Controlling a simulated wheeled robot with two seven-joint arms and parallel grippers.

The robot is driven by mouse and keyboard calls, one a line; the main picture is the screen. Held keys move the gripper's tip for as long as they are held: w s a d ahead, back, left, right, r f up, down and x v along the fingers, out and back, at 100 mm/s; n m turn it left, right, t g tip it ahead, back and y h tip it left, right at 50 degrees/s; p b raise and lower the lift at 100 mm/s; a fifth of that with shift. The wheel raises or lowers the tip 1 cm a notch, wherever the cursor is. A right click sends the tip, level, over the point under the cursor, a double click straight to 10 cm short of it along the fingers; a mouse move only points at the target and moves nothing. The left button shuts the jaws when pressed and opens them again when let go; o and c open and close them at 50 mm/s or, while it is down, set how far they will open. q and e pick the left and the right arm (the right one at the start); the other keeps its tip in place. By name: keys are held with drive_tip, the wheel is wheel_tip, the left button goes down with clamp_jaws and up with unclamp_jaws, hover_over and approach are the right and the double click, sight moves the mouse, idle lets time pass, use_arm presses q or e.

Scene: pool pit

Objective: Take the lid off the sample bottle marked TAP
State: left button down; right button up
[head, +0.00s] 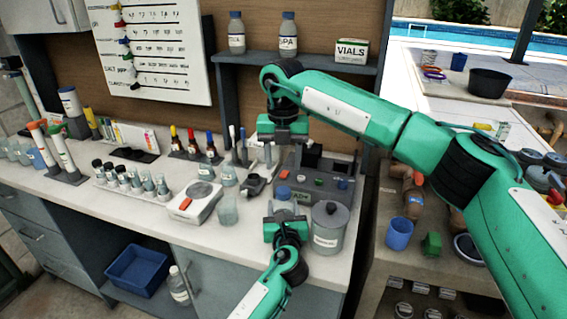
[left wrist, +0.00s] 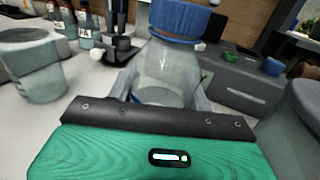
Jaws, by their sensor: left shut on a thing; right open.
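A clear bottle (left wrist: 168,70) with a blue lid (left wrist: 180,17) stands between the fingers of my left gripper (left wrist: 165,92), which is shut on its body. No label shows on it, so I cannot read whether it is marked TAP. In the head view the blue lid (head: 283,192) shows just above my left gripper (head: 286,212), at the front of the counter. The lid is on the bottle. My right gripper (head: 283,150) is open and empty, pointing down above and behind the lid, apart from it.
A grey lidded canister (head: 330,232) stands close right of the left gripper. A dark grey device (head: 325,187) is behind. A clear beaker (head: 228,211) and a white scale (head: 191,204) are to the left. Labelled bottles (head: 288,36) stand on the upper shelf.

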sight(283, 190)
drive_tip(key=m, duration=0.6)
drive_tip(key=shift+m, duration=0.3)
drive_tip(key=m, duration=0.5)
drive_tip(key=shift+f+m, duration=0.3)
drive_tip(key=shift+f, duration=3.7)
